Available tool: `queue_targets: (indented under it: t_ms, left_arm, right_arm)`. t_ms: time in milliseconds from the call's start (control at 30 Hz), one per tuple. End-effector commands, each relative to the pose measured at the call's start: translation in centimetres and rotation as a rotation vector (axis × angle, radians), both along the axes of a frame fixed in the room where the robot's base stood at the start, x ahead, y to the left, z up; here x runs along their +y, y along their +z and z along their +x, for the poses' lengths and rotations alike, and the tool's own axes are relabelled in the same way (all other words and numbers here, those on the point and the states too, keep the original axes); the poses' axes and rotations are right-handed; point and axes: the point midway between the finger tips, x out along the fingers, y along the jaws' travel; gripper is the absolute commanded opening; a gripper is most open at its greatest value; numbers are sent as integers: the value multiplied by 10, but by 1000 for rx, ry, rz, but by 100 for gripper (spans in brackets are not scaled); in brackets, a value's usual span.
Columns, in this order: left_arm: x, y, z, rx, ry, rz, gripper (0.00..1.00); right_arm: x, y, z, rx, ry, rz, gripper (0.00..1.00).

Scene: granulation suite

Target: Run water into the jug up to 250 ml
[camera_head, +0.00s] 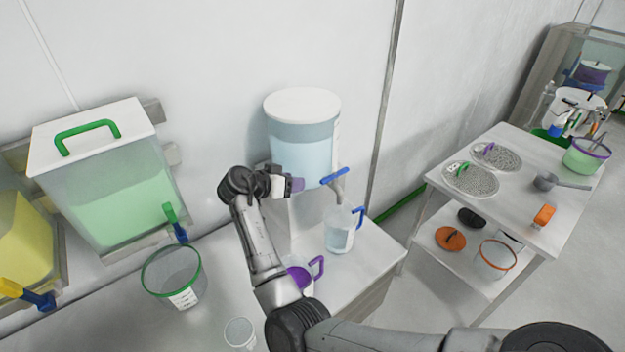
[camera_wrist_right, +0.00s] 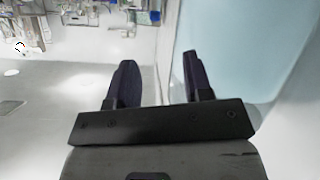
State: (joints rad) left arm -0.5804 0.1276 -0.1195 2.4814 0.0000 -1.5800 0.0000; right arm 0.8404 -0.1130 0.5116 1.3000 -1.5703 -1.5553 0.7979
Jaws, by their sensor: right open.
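A clear jug with a blue handle (camera_head: 340,238) stands upright on the white bench, under the spout of the water container (camera_head: 302,140). The jug's lower part looks pale blue; its level against the marks is too small to read. The tap has a blue lever (camera_head: 334,177) above a grey spout; I cannot tell whether water runs. My right gripper (camera_head: 296,184) is open and empty, in front of the container and left of the lever, apart from it. In the right wrist view its fingers (camera_wrist_right: 155,85) have nothing between them; the pale blue container wall (camera_wrist_right: 225,50) is beside them.
A purple-handled jug (camera_head: 300,272) stands partly behind my right arm. A green-rimmed bucket (camera_head: 173,275) and a small white cup (camera_head: 239,332) are to the left. A green-liquid tank (camera_head: 110,195) is further left. A trolley (camera_head: 490,215) with lids and tools is right.

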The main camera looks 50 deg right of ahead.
Motion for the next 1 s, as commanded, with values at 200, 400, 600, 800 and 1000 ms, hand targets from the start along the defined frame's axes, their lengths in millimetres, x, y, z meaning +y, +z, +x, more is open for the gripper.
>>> queue_targets:
  t_ms: [200, 400, 600, 800, 1000]
  left_arm:
    - [-2, 0, 0, 0, 5, -8, 43]
    - [-5, 1, 0, 0, 9, -16, 43]
    - [-4, 5, 0, 1, 8, -12, 43]
    - [-2, 10, 0, 1, 3, -6, 43]
    - [0, 13, 0, 1, -1, 0, 43]
  right_arm:
    - [-3, 9, -5, -189, -116, -103, 46]
    - [-11, 6, -8, -242, -142, -118, 46]
    - [-38, -5, -16, -243, -142, -118, 46]
    - [-72, -20, -26, -241, -141, -119, 46]
    - [-100, -32, -35, -242, -141, -118, 46]
